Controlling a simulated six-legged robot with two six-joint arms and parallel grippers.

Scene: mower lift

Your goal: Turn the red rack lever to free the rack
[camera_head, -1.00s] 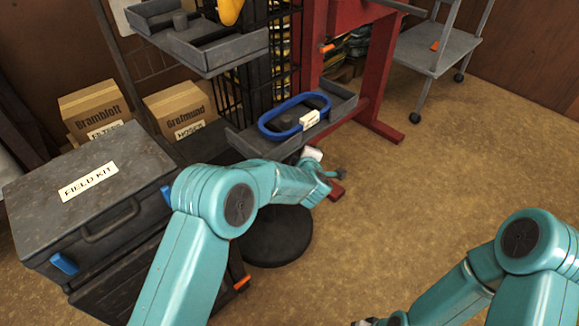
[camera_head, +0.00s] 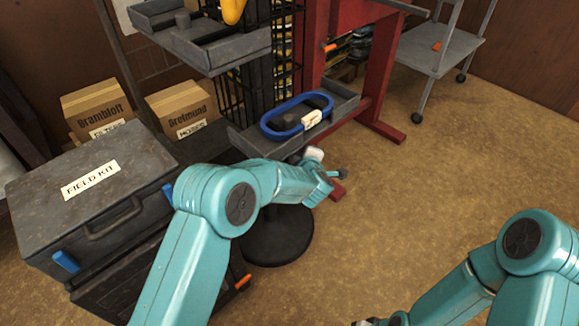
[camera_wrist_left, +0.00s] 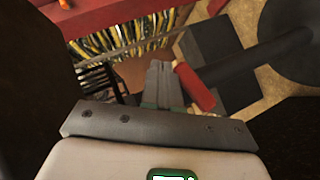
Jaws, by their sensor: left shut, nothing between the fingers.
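The red lever grip (camera_wrist_left: 195,87) shows in the left wrist view on a dark shaft (camera_wrist_left: 256,58). My left gripper (camera_wrist_left: 160,68) is shut and empty, its fingers just left of the red grip; I cannot tell whether they touch it. In the head view my left gripper (camera_head: 341,174) is low, in front of the grey tray. A red piece (camera_head: 337,190) shows just below it; I cannot tell whether that is the lever or a stand foot. My right gripper (camera_head: 368,322) barely shows at the bottom edge.
A grey tray (camera_head: 345,108) holds a blue oval ring (camera_head: 268,122), above the round black base (camera_head: 277,240). The field kit case (camera_head: 140,165) is at left. A red frame (camera_head: 380,85) stands behind.

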